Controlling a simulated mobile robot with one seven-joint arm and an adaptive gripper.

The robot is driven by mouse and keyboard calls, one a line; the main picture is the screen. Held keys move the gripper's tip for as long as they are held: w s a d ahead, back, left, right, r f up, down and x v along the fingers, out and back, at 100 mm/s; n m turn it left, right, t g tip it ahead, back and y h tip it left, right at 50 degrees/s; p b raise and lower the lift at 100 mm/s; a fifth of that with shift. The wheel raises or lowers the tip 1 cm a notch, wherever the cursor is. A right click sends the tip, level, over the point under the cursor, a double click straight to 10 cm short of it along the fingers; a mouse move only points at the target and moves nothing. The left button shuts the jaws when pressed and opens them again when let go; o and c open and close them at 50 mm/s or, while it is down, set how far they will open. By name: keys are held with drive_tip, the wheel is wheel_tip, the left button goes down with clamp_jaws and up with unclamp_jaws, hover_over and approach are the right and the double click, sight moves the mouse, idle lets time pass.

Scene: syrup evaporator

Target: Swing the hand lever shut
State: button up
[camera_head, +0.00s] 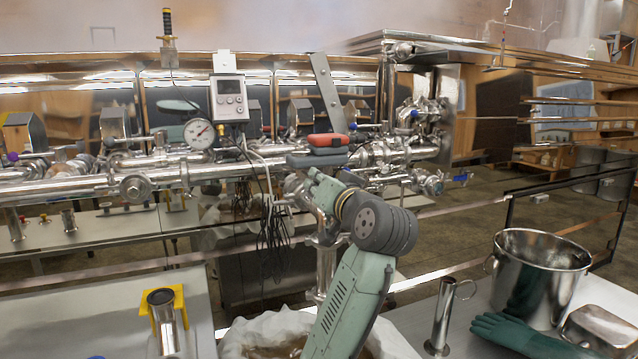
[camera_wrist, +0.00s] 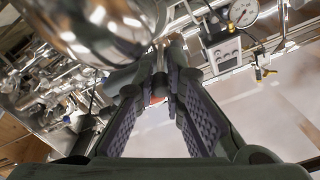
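A flat grey metal bar (camera_head: 328,92) with a hole near its top, which looks like the hand lever, stands up and tilts left above the pipework in the head view. A red and grey block (camera_head: 328,143) sits at its foot, and I cannot tell if they are joined. My forearm reaches up to this spot. My gripper itself cannot be made out clearly there. In the wrist view, the two padded fingers of my gripper (camera_wrist: 167,72) converge towards their tips by a thin metal part (camera_wrist: 160,52). Contact and grip are unclear. A bit of red shows between the fingers.
Steel pipes (camera_head: 80,188), a dial gauge (camera_head: 199,133) and a display box (camera_head: 228,98) are left of my arm. A steel bucket (camera_head: 540,272) and green gloves (camera_head: 525,336) occupy the right table.

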clamp_jaws()
